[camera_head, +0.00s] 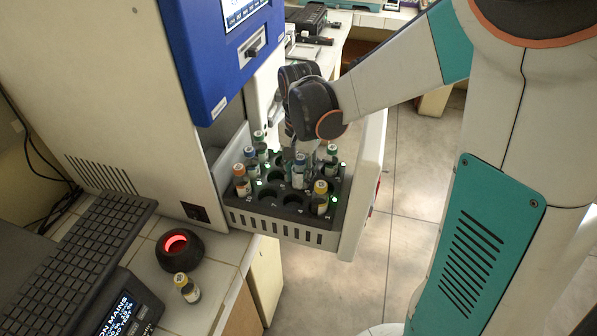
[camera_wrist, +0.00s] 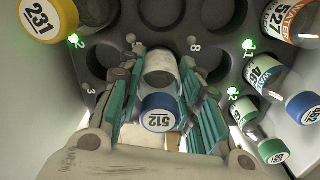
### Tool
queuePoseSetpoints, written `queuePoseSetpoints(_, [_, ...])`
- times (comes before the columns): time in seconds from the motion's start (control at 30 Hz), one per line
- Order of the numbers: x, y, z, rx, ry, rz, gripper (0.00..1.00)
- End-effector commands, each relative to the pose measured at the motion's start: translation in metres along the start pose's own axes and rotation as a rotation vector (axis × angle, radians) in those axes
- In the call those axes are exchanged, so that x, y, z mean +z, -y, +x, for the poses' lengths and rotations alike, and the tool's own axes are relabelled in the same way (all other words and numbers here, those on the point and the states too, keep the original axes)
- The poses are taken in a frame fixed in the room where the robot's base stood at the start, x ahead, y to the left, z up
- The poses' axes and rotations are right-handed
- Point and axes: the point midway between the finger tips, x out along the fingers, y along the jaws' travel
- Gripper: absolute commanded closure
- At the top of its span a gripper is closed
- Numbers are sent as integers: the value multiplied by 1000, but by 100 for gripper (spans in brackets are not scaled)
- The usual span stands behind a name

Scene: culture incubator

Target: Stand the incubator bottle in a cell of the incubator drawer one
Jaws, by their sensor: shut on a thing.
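The incubator bottle (camera_wrist: 161,92), with a blue cap marked 512, is between the fingers of my gripper (camera_wrist: 165,105) in the wrist view. My gripper (camera_head: 300,145) is shut on it over the middle of the drawer rack. A blue-capped bottle (camera_head: 300,168) shows just under the fingers in the head view, apparently the same one. The open drawer (camera_head: 275,228) holds a dark rack (camera_head: 268,207) with round cells, some empty. An empty cell (camera_wrist: 160,10) lies beyond the bottle in the wrist view. Whether its base is inside a cell I cannot tell.
A yellow-capped bottle 231 (camera_wrist: 48,15), an orange-labelled bottle (camera_wrist: 292,22) and several blue- and green-capped bottles occupy cells around my gripper. On the bench, a black round device (camera_head: 178,248) glows red; a bottle (camera_head: 186,287) and a keyboard (camera_head: 85,245) are near it.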

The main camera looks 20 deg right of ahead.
Motion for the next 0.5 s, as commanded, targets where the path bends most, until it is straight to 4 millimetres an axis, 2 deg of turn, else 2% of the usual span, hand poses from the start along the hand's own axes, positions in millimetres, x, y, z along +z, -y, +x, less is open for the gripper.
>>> queuePoseSetpoints(0.4, [0,0,8,0,0,0,92])
queuePoseSetpoints(0.43, [0,0,7,0,0,0,61])
queuePoseSetpoints(0.5, [0,0,7,0,0,0,48])
